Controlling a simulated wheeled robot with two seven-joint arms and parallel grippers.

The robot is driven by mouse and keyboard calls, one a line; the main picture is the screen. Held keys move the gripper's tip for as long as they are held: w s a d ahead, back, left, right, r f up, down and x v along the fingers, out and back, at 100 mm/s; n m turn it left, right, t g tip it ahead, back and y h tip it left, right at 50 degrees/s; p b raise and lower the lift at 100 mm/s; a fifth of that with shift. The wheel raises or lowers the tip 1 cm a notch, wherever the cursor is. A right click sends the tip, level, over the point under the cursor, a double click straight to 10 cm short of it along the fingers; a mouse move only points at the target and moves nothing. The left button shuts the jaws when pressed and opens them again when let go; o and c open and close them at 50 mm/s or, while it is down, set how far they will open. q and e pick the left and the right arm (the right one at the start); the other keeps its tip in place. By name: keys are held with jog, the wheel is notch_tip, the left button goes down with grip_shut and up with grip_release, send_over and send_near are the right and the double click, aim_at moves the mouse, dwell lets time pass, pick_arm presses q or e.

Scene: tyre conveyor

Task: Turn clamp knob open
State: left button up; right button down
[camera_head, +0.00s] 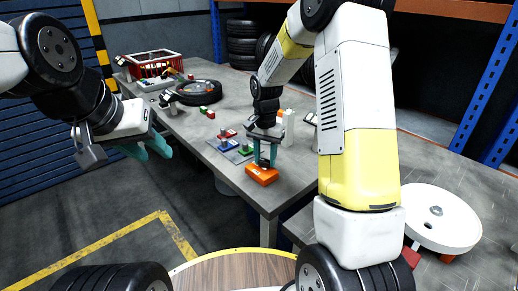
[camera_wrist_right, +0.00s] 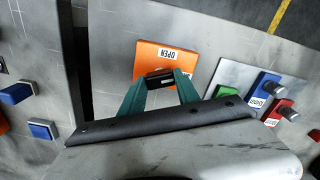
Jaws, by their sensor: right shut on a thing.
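The orange clamp box (camera_head: 262,176) sits near the front corner of the grey table. In the right wrist view the orange box (camera_wrist_right: 185,57) bears a white label reading OPEN. Its dark knob (camera_wrist_right: 159,74) is between the teal fingertips of my right gripper (camera_head: 265,163), which is shut on it from above. The fingers hide part of the knob. My left gripper (camera_head: 148,150) hangs in the air left of the table, with its teal fingers apart and nothing between them.
A metal plate with blue, green and red blocks (camera_head: 228,145) lies beside the orange box. Further back are a tyre (camera_head: 199,93) and a red crate (camera_head: 154,65). A white wheel disc (camera_head: 438,218) is at the right. Several tyres are stacked behind the table.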

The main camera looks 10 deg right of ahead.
aim_at(265, 160)
jog(key=n, duration=0.6)
jog(key=shift+n, duration=0.4)
jog(key=n, duration=0.5)
jog(key=shift+n, duration=0.4)
jog(key=shift+r+n, duration=0.1)
jog(key=shift+n, duration=0.2)
jog(key=c, duration=0.9)
grip_release()
jog(key=shift+r, duration=3.85)
jog(key=shift+r, duration=0.1)
